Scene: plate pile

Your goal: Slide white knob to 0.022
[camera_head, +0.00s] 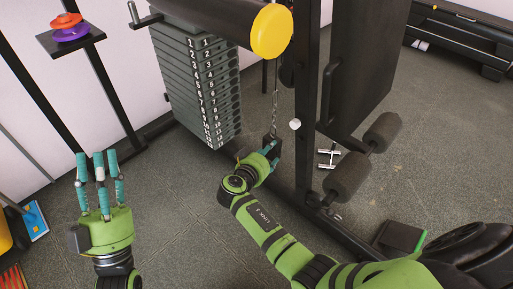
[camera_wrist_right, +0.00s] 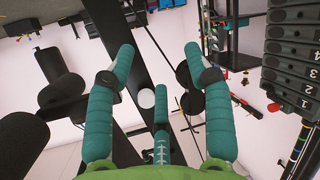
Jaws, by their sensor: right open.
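The small round white knob (camera_head: 295,124) sits on the dark upright post of the weight machine in the head view. It also shows in the right wrist view (camera_wrist_right: 146,98), between my teal fingers and partly beside the middle one. My right gripper (camera_head: 272,147) is just left of and below the knob in the head view, near the hanging chain. In the wrist view the right gripper (camera_wrist_right: 160,60) has its fingers spread, with nothing held. Whether any finger touches the knob cannot be told. My left gripper (camera_head: 98,158) is open and empty at the left, fingers pointing up.
A numbered weight stack (camera_head: 200,88) stands left of the post, with a yellow-ended roller (camera_head: 271,31) above. A chain (camera_head: 275,100) hangs beside the post. Padded rollers (camera_head: 348,176) are to the right. Open floor (camera_head: 180,205) lies between my arms.

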